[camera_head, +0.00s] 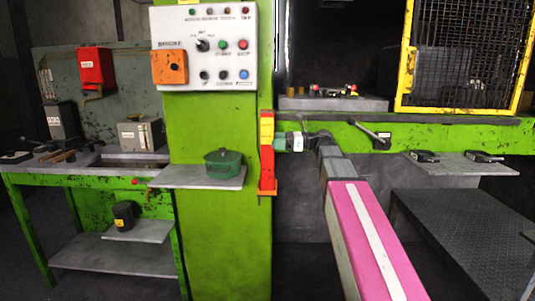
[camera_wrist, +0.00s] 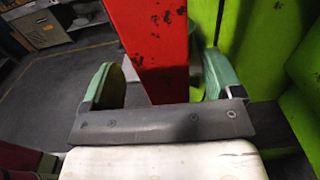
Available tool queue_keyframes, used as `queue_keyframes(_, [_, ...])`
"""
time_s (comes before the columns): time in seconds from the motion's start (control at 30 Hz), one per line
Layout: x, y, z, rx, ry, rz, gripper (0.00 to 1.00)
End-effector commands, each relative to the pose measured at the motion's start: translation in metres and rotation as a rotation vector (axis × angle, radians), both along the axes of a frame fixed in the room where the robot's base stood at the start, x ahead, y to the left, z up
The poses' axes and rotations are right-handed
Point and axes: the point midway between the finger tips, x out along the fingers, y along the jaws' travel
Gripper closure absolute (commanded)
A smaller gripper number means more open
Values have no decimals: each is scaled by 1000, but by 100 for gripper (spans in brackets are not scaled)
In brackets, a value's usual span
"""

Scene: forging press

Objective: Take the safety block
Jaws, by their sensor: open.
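The safety block appears to be the upright red-orange bar (camera_head: 267,165) on the right side of the green press column, with its foot at an orange bracket (camera_head: 268,192). In the wrist view the red bar (camera_wrist: 155,45), with dark chips in its paint, stands between the two green finger pads of my gripper (camera_wrist: 158,80). My gripper (camera_head: 281,143) is open, with a visible gap between the bar and the left pad and a smaller gap at the right. In the head view my gripper is at the bar's right side, around its middle height. The bar's lower end is hidden in the wrist view.
A control panel (camera_head: 205,45) is on the green column (camera_head: 215,240). A shelf (camera_head: 165,178) with a green pot (camera_head: 223,164) juts out left of the bar. A workbench (camera_head: 100,178) stands at left; a yellow-framed mesh guard (camera_head: 462,55) and dark platform (camera_head: 460,225) are at right.

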Motion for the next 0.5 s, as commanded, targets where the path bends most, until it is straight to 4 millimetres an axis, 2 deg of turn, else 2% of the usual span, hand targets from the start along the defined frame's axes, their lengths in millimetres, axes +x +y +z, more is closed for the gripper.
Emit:
queue_keyframes(0.23, [3, 34, 2, 0, 0, 2, 15])
queue_keyframes(0.5, [3, 38, 2, 0, 0, 0, 15])
